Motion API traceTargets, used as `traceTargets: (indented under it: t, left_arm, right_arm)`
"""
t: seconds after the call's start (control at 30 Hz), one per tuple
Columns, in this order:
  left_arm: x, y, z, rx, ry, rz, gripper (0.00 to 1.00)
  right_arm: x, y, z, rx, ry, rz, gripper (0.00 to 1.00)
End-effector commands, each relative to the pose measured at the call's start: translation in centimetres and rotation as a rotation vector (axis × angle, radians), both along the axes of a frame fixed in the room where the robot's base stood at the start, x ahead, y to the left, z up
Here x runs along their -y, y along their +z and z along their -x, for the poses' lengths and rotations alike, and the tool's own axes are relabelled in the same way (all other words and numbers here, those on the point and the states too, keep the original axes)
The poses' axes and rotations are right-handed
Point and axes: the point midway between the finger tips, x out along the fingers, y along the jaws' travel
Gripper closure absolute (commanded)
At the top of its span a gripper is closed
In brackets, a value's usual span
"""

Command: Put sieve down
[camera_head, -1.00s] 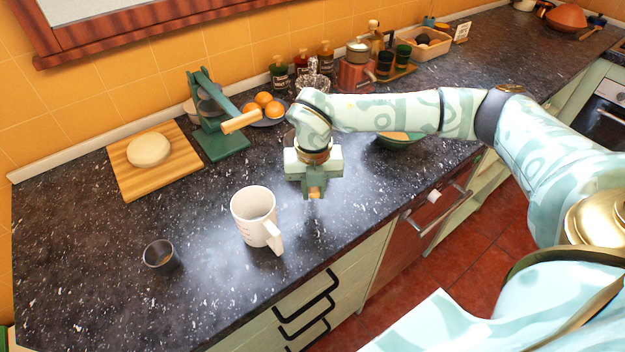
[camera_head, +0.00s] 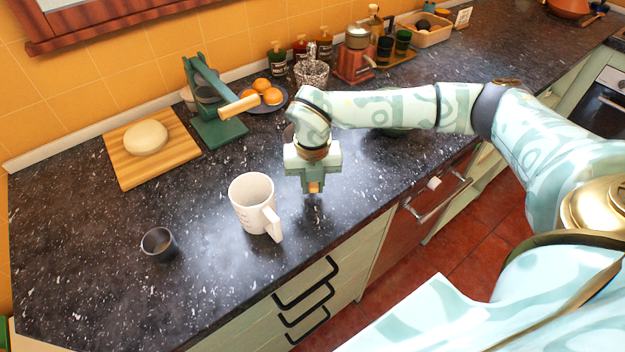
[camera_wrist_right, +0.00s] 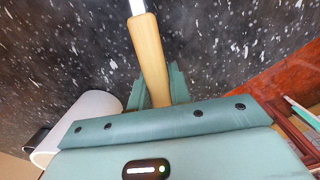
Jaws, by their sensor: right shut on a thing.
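My right gripper (camera_head: 313,188) is above the counter (camera_head: 110,260), just right of the white mug (camera_head: 250,205). It is shut on the wooden handle of the sieve, whose end (camera_head: 314,187) shows below the fingers. In the right wrist view the handle (camera_wrist_right: 150,55) lies between the green fingers (camera_wrist_right: 158,88), with a metal shaft (camera_wrist_right: 137,6) at its far end. The sieve's mesh head is not visible. I cannot tell whether the sieve touches the counter. My left gripper is not in view.
A small dark cup (camera_head: 158,244) stands left of the mug. Behind are a dough board (camera_head: 125,177), a green press (camera_head: 215,125), a fruit plate (camera_head: 272,104) and a speckled pot (camera_head: 311,72). A green bowl (camera_head: 394,132) is mostly hidden behind my arm.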

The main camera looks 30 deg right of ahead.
Motion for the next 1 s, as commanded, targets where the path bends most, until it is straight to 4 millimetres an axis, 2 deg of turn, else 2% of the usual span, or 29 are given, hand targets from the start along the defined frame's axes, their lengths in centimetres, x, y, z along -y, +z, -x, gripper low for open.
traceTargets:
  t: [0.23,0.27,0.33,0.6,0.73,0.87,1.0]
  left_arm:
    - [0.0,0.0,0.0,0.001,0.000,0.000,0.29]
    - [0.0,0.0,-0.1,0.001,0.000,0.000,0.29]
    - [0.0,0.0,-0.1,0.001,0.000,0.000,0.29]
    - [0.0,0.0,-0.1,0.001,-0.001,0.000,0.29]
    - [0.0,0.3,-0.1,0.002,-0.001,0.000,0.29]
    - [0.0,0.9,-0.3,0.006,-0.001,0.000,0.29]
    - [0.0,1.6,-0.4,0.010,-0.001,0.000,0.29]
  right_arm:
    - [0.0,0.0,0.0,0.001,0.000,0.000,1.00]
    - [0.0,0.0,0.0,0.001,0.000,0.000,0.75]
    - [0.0,0.0,0.0,0.001,0.000,0.000,0.56]
    - [0.0,0.0,0.0,-0.001,0.000,0.000,0.55]
    - [0.0,1.0,0.0,0.001,-0.001,0.000,0.55]
    - [0.0,3.6,0.0,0.004,0.000,0.000,0.55]
    - [-0.1,7.6,0.0,0.007,0.000,0.000,0.55]
